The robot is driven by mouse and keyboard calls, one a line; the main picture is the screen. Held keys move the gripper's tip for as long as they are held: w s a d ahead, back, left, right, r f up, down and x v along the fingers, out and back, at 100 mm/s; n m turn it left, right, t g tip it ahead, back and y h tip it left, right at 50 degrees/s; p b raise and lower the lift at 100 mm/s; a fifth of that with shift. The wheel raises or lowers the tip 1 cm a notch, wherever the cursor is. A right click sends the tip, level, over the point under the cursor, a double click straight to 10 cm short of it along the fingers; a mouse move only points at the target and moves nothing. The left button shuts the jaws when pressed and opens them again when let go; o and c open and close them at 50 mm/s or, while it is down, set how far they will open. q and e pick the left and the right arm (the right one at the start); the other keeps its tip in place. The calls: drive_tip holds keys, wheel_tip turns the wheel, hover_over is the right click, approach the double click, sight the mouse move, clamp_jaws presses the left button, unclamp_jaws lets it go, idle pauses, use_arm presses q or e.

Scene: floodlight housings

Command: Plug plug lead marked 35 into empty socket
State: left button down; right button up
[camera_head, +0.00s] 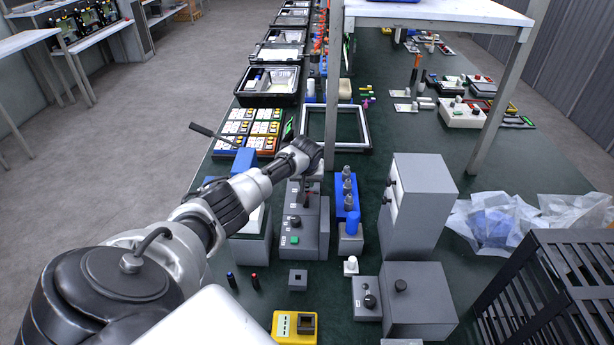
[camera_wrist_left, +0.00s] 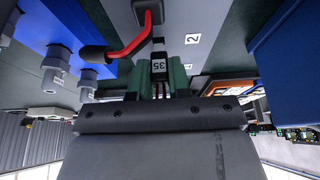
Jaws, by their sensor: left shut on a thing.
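My left gripper (camera_wrist_left: 160,80) is shut on the black plug marked 35 (camera_wrist_left: 159,66), between its green fingers in the left wrist view. The plug points toward a grey panel (camera_wrist_left: 215,20). I cannot tell whether its tip is in a socket. A red lead (camera_wrist_left: 135,40) curves from a black fitting near the top of that view to a black end (camera_wrist_left: 94,53) on the left. In the head view the left gripper (camera_head: 305,190) is small and dark over a grey box with a green button (camera_head: 294,240). The empty socket cannot be made out. My right gripper is not in view.
A blue block with grey round connectors (camera_head: 347,200) stands close right of the gripper. A tall grey cabinet (camera_head: 418,205) stands farther right. A yellow box (camera_head: 294,326) and a small grey block (camera_head: 298,280) sit in front. A white-topped stand (camera_head: 440,12) rises behind.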

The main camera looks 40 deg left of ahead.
use_arm(q)
drive_tip(key=shift+f+b, duration=0.5)
drive_tip(key=shift+f, duration=0.35)
idle(0.5)
drive_tip(key=c, duration=1)
unclamp_jaws()
drive_tip(key=shift+r, duration=0.1)
drive_tip(key=p+v, duration=0.1)
drive_tip(key=v, duration=0.9)
drive_tip(key=shift+d+r, duration=0.1)
drive_tip(key=shift+r, duration=0.25)
